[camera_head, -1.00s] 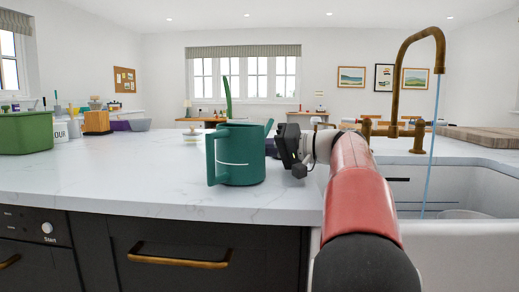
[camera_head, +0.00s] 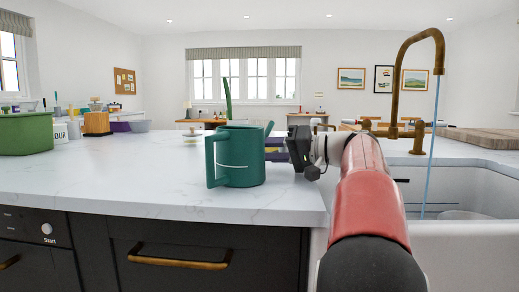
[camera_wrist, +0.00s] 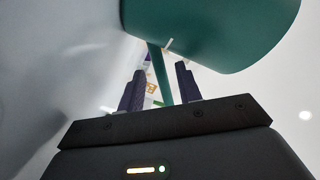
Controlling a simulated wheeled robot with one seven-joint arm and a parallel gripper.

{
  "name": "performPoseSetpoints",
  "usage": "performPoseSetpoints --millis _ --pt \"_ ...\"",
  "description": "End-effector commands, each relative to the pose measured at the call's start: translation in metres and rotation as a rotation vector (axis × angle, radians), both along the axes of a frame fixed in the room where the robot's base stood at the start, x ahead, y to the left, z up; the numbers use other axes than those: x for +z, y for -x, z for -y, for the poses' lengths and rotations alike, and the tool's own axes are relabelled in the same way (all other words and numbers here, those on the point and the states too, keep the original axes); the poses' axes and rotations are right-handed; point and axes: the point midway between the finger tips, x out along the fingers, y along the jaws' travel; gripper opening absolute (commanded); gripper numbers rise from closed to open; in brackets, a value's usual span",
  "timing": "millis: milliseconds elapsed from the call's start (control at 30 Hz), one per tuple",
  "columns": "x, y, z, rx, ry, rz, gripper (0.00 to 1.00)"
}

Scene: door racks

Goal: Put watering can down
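The teal watering can (camera_head: 240,160) stands upright on the white marble counter, left of my gripper. Its handle loop is on its left side, and a small teal tip shows at its upper right. In the wrist view its teal body (camera_wrist: 210,30) fills the top, and a thin teal strip shows in the gap between the fingers.
The sink (camera_head: 450,220) with a brass tap (camera_head: 412,90) and running water is at the right. A green container (camera_head: 25,133) and a wooden block (camera_head: 97,122) stand at the far left. The counter (camera_head: 110,175) left of the can is clear.

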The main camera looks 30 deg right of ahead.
Motion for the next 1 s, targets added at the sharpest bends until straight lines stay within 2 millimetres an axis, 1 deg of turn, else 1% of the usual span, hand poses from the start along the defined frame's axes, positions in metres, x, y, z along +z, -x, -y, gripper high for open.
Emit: performPoseSetpoints --millis 33,200,300,400,600,1000 --pt "0.001 0.010 0.010 -0.007 0.000 0.001 0.35" --pt "0.006 0.040 0.033 -0.006 0.003 0.006 0.35" --pt "0.009 0.054 0.045 -0.007 0.003 0.007 0.35" --pt "0.010 0.064 0.053 -0.006 0.003 0.008 0.35" --pt "0.011 0.073 0.059 -0.003 0.003 0.009 0.35" --pt "0.012 0.073 0.059 -0.003 0.004 0.010 0.35"
